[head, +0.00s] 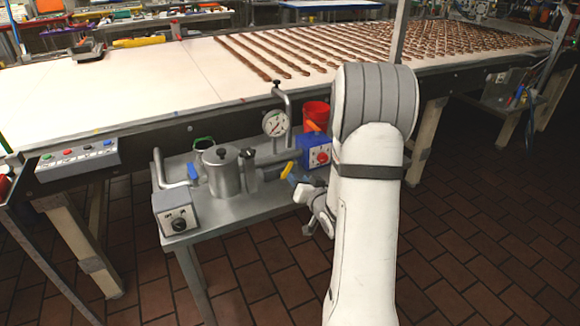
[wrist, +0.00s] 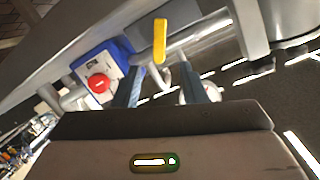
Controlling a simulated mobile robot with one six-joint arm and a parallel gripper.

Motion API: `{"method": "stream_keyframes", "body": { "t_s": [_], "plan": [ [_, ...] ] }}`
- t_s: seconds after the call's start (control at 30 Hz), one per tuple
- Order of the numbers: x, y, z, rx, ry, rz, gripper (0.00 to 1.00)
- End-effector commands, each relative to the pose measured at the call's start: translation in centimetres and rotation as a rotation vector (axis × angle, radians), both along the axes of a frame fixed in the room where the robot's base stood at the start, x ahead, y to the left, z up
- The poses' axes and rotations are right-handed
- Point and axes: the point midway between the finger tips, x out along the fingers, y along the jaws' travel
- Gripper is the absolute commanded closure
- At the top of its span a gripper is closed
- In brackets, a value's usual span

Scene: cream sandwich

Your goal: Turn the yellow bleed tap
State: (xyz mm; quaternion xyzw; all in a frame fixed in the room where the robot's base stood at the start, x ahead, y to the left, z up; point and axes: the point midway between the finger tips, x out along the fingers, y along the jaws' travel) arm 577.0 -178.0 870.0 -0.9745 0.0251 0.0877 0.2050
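The yellow bleed tap (head: 287,169) is a small lever on the metal pipework, between the steel pot and the blue box. In the wrist view the yellow tap (wrist: 160,40) stands upright in the picture on a silvery pipe, beyond the fingertips and roughly in line with the gap between them. My gripper (head: 297,186) is just below and right of the tap in the head view. In the wrist view the two bluish fingers of my gripper (wrist: 160,75) are apart, with nothing held between them. The tap appears clear of the fingers.
A blue box (head: 313,157) with a red knob is close right of the tap; it also shows in the wrist view (wrist: 113,60). A steel pot (head: 221,172), gauge (head: 275,123), red bucket (head: 316,113) and switch box (head: 176,213) share the grey bench. A conveyor (head: 150,85) runs behind.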

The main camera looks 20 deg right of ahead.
Motion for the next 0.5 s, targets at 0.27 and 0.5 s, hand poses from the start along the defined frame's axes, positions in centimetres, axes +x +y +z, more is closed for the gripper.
{"method": "stream_keyframes", "body": {
  "t_s": [0.27, 0.5],
  "plan": [
    [-0.6, -1.3, -0.7, 0.120, -0.169, 0.029, 0.62],
    [2.3, -1.1, -0.5, 0.125, -0.182, 0.036, 0.62]
  ]
}}
